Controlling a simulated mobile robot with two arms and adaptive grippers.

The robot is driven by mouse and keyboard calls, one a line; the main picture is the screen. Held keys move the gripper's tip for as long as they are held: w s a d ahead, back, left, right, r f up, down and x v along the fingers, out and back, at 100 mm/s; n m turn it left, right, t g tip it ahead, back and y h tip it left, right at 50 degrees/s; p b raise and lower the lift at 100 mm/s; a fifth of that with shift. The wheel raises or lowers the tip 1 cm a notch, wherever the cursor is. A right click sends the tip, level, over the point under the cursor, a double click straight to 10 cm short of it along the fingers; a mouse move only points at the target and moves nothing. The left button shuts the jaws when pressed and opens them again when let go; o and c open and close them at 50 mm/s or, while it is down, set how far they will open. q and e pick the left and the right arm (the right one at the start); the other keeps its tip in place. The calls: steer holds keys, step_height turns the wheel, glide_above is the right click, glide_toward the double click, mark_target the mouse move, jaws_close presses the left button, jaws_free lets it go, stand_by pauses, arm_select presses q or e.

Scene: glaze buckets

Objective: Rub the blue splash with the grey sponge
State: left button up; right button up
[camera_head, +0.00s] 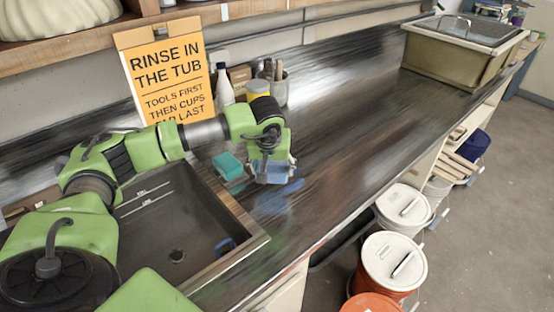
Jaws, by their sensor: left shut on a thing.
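My left gripper (270,168) points down over the counter, to the right of the sink. It is shut on a grey-blue block, which looks like the grey sponge (271,178); the fingers partly hide it. The blue splash (280,198) is a faint blue smear on the dark counter, just below the sponge in the picture. I cannot tell whether the sponge touches the counter. A teal sponge (228,166) lies just left of the gripper. My right gripper is out of view.
The sink (165,225) is left of the splash, with a small blue thing (226,245) in it. A sign (168,75), a white bottle (223,88), a jar (258,88) and a tool pot (275,88) stand behind. The counter to the right is clear up to a lidded tub (450,65).

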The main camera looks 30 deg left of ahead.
arm_select(q)
step_height(320, 180, up, 2)
steer(key=shift+s+a+r+p, duration=0.1)
steer(key=shift+s+p, duration=0.05)
steer(key=shift+p, duration=0.3)
steer(key=shift+r+p, duration=0.35)
steer(key=shift+r, duration=0.25)
